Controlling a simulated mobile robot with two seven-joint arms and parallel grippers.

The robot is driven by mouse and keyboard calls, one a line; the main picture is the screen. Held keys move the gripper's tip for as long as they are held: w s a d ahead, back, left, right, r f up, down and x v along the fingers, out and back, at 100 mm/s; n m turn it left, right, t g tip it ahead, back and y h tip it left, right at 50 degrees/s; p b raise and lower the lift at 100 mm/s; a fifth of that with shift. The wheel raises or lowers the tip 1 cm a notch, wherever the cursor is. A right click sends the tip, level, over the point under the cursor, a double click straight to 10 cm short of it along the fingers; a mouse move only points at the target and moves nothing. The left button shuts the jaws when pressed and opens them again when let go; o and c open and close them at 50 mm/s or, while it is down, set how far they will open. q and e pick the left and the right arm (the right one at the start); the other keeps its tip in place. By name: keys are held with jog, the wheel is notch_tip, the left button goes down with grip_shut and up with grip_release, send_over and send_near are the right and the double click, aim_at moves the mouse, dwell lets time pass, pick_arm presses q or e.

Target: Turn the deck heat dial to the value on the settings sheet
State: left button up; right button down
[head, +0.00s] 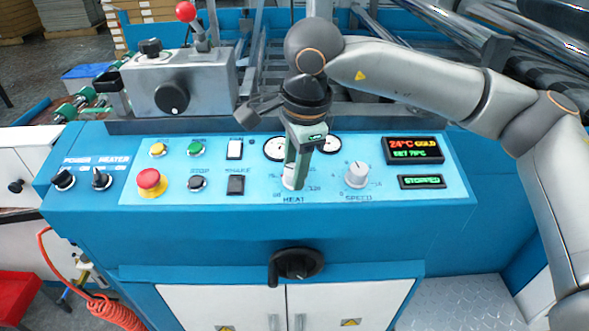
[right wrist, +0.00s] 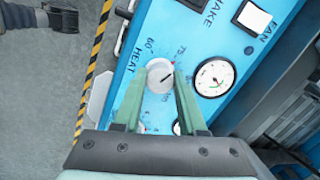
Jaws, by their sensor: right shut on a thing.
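The heat dial (head: 288,178) is a white round knob above the HEAT label on the blue deck panel, partly hidden by my gripper in the head view. My right gripper (head: 298,184) points down with its green fingers shut on the dial. In the right wrist view the dial (right wrist: 160,75) sits between the two fingertips (right wrist: 160,88), and its dark pointer mark shows. The display (head: 413,149) reads 24°C COLD with a SET value in the seventies, its last digit hard to read. No settings sheet is recognizable. My left gripper is not in view.
The speed dial (head: 356,175) stands close to the right of the heat dial. Two gauges (head: 331,144) sit behind. A red emergency button (head: 151,182) and several switches are on the left. A STOPPED display (head: 422,182) is at right. A black handwheel (head: 296,264) protrudes from the front.

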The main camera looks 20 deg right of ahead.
jog(key=shift+f+m+b, duration=0.2)
jog(key=shift+m+b, duration=0.4)
jog(key=shift+m, duration=0.3)
pick_arm(q)
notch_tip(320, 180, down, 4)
jog(key=b, duration=0.3)
pick_arm(e)
jog(key=m, duration=0.5)
jog(key=shift+t, duration=0.3)
jog(key=m+b, duration=0.2)
jog(key=m, duration=0.2)
jog(key=shift+s, duration=0.1)
jog(key=m+b, duration=0.1)
jog(key=m, duration=0.2)
jog(key=shift+r+m+t+h, duration=0.15)
jog(key=shift+m+t+h, duration=0.15)
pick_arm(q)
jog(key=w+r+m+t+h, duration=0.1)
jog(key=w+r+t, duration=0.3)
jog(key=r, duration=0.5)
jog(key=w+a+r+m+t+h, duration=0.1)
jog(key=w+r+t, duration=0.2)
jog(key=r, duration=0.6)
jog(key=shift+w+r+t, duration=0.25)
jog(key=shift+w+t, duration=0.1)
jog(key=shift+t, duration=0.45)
pick_arm(e)
jog(key=shift+m, duration=0.3)
jog(key=shift+c, duration=2.4)
grip_release()
